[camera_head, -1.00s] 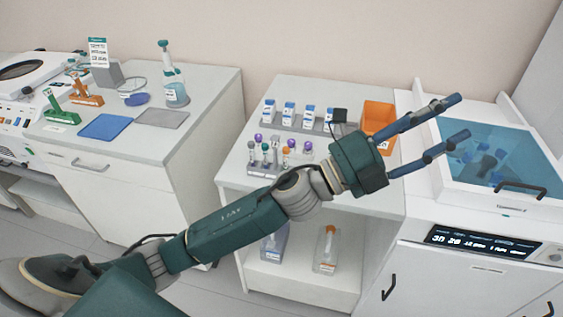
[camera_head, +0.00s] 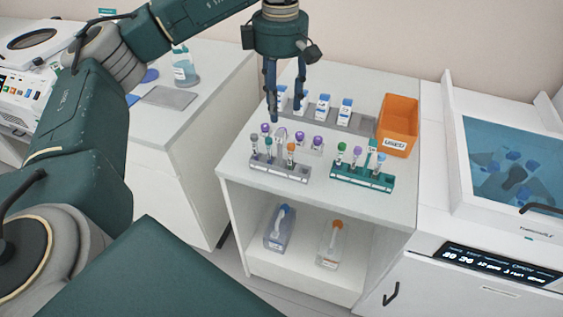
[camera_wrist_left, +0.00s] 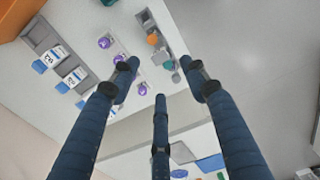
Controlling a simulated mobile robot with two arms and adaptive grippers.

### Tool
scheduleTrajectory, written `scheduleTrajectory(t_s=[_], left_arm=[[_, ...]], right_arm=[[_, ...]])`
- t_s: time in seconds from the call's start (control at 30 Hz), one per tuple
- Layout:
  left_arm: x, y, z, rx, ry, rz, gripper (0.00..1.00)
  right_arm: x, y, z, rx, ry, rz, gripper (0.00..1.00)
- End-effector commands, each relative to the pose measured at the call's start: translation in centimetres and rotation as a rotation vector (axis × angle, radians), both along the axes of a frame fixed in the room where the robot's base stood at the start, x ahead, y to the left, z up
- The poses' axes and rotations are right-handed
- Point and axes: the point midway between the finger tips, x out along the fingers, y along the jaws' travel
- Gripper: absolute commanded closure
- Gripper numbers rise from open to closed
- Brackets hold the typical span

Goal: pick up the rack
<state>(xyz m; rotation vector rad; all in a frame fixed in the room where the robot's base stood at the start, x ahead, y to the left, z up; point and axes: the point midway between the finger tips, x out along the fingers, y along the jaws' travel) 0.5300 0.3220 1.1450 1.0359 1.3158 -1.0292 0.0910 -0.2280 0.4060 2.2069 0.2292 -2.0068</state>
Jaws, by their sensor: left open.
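Which rack is meant cannot be told from the pictures. A grey rack (camera_head: 280,175) with several capped tubes stands at the front left of the white cart top; it also shows in the left wrist view (camera_wrist_left: 172,31). A teal rack (camera_head: 362,179) with several tubes stands to its right. Behind the grey rack is a pale rack (camera_head: 312,148) with purple-capped tubes. My left gripper (camera_head: 286,110) is open and empty, fingers pointing down above the back left of the cart. My right gripper is not seen.
A grey holder (camera_head: 366,123) with blue-capped, labelled vials stands at the back. An orange bin (camera_head: 398,126) stands at the back right. A machine with a blue window (camera_head: 510,160) adjoins on the right. The lower shelf (camera_head: 300,273) holds two containers. The cart's front edge is clear.

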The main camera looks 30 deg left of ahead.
Motion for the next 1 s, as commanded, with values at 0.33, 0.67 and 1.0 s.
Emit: scheduleTrajectory(t_s=[0.33, 0.67, 1.0], left_arm=[[-0.1, -0.1, -3.8, -0.002, 0.001, -0.002, 0.55], [-0.2, 0.3, -8.2, -0.004, 0.002, -0.001, 0.55], [-0.1, 0.3, -8.8, -0.004, -0.001, -0.001, 0.63]], right_arm=[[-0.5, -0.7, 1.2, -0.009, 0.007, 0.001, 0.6], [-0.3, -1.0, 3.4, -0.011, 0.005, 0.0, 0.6], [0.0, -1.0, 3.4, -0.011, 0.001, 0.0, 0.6]])
